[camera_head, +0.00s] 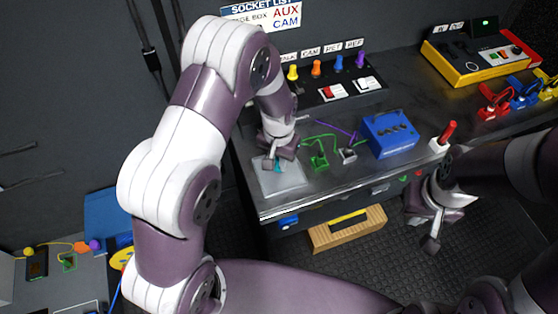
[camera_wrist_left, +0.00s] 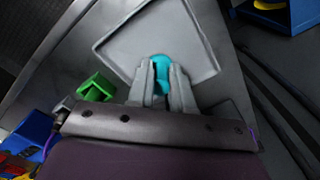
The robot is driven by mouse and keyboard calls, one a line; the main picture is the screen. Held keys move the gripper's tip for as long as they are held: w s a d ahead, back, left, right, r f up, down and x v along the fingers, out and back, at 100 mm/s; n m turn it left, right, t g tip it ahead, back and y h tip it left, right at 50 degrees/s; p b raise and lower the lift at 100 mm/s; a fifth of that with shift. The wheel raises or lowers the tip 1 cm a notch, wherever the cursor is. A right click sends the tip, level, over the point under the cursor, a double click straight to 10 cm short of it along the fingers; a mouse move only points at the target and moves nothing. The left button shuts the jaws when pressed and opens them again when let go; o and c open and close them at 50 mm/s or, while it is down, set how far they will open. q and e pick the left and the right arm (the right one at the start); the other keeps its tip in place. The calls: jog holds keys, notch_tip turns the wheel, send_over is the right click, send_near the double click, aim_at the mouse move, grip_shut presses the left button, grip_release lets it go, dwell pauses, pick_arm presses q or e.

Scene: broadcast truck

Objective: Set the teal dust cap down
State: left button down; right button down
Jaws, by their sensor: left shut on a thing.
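The teal dust cap (camera_wrist_left: 161,68) is between the fingertips of my left gripper (camera_wrist_left: 162,82), which is shut on it. In the head view the cap (camera_head: 278,165) is a small teal patch by my left gripper (camera_head: 274,160), mostly hidden by the fingers. Both are over a pale grey square tray (camera_head: 280,183) at the bench's left front; the tray also shows in the wrist view (camera_wrist_left: 196,30). I cannot tell whether the cap touches the tray. My right gripper (camera_head: 436,222) is in front of the bench, clear of it; its fingers look apart and empty.
To the right of the tray are a green connector (camera_head: 319,161), a grey connector (camera_head: 348,155) and a blue box (camera_head: 389,134). A red-handled switch (camera_head: 446,137) stands further right. A panel with several coloured knobs (camera_head: 333,80) is behind. A wooden box (camera_head: 347,229) is below the bench.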

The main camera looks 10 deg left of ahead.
pick_arm(q)
jog(key=shift+f, duration=0.65)
jog(key=shift+f, duration=0.15)
jog(key=c, duration=1)
grip_release()
notch_tip(320, 180, up, 12)
jog(key=shift+f, duration=0.1)
jog(key=s+a, duration=0.2)
jog(key=s, duration=0.2)
jog(key=s+a+r+n+t, duration=0.1)
jog(key=s+a, duration=0.1)
jog(key=s, duration=0.3)
jog(key=s+a+n, duration=0.1)
jog(key=s, duration=0.3)
jog(key=shift+s+a+r, duration=0.35)
jog(key=shift+a+r, duration=0.05)
